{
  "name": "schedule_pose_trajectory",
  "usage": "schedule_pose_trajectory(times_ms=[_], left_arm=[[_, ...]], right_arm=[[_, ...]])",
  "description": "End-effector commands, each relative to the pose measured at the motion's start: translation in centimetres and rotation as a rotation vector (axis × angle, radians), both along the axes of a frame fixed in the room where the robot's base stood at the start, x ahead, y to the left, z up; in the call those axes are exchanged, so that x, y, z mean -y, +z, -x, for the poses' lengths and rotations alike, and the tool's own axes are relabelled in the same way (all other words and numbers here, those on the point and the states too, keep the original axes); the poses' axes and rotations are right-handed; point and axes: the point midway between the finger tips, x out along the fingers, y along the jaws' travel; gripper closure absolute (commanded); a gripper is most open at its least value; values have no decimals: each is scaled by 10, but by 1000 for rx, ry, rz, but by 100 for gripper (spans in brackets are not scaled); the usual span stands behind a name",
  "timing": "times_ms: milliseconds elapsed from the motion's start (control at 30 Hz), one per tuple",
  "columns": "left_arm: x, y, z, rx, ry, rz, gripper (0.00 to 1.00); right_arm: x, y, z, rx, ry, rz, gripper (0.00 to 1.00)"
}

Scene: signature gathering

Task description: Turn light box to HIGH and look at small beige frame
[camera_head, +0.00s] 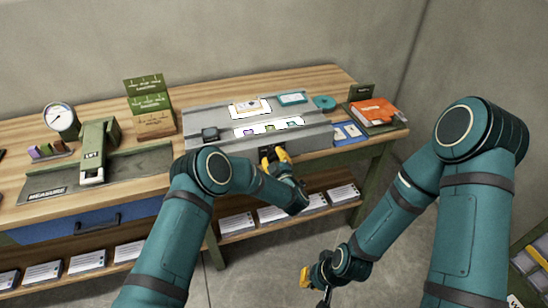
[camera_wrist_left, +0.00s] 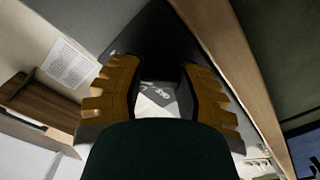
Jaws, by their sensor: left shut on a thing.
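The grey light box (camera_head: 215,121) stands on the wooden bench with two lit white panels. A small beige frame (camera_head: 247,106) lies on its upper panel. A teal-edged frame (camera_head: 292,98) lies to its right. Several small coloured pieces, such as a green one (camera_head: 270,127), sit on the lower panel. My left gripper (camera_head: 272,155) is at the box's front face, shut on a dark control that is mostly hidden. In the left wrist view its yellow fingers (camera_wrist_left: 160,95) straddle this dark part. My right gripper (camera_head: 307,280) hangs low in front of the bench; its opening is unclear.
A green measuring press (camera_head: 95,150) and round gauge (camera_head: 61,119) stand at left. Green step cards (camera_head: 148,95) stand behind. An orange folder (camera_head: 375,111) and teal tape roll (camera_head: 324,102) lie at right. A lower shelf (camera_head: 240,236) holds card stacks.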

Motion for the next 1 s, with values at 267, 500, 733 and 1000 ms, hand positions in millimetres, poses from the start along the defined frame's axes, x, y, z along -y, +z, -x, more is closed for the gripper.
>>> schedule_pose_trajectory(times_ms=[267,500,733,1000], left_arm=[[-1,1,-1,3,2,0,33],[1,0,3,1,-1,1,33],[12,1,34,0,-3,0,33],[28,1,85,1,-2,1,33]], right_arm=[[0,0,0,0,0,0,100],[0,0,0,0,0,0,100],[0,0,0,0,0,0,100],[0,0,0,0,0,0,100]])
